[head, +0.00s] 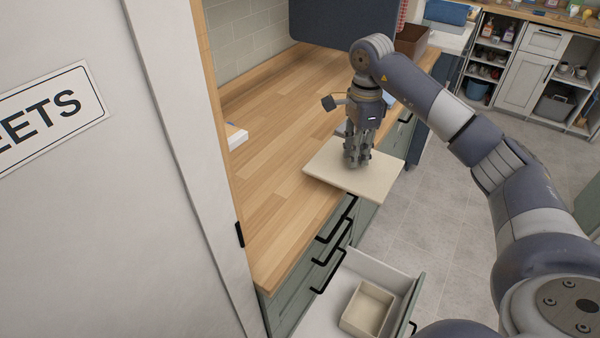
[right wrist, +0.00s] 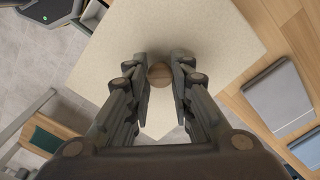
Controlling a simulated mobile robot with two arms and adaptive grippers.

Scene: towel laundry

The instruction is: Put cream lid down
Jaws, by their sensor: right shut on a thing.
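The cream lid (head: 335,172) is a flat square panel at the front edge of the wooden counter, with its right part reaching out past the edge. I cannot tell whether it touches the counter. My right gripper (head: 357,160) points down over its middle and is shut on the lid's round wooden knob (right wrist: 159,74). In the right wrist view the cream lid (right wrist: 205,30) fills the space behind the fingers (right wrist: 160,72). An open cream box (head: 368,311) sits in the pulled-out drawer below. My left gripper is not in view.
The wooden counter (head: 275,140) is mostly clear to the left of the lid. A small white item (head: 236,137) lies near the wall. The open drawer (head: 336,287) juts out below. A brown bin (head: 411,40) stands at the far end. Grey flat items (right wrist: 277,95) show in the wrist view.

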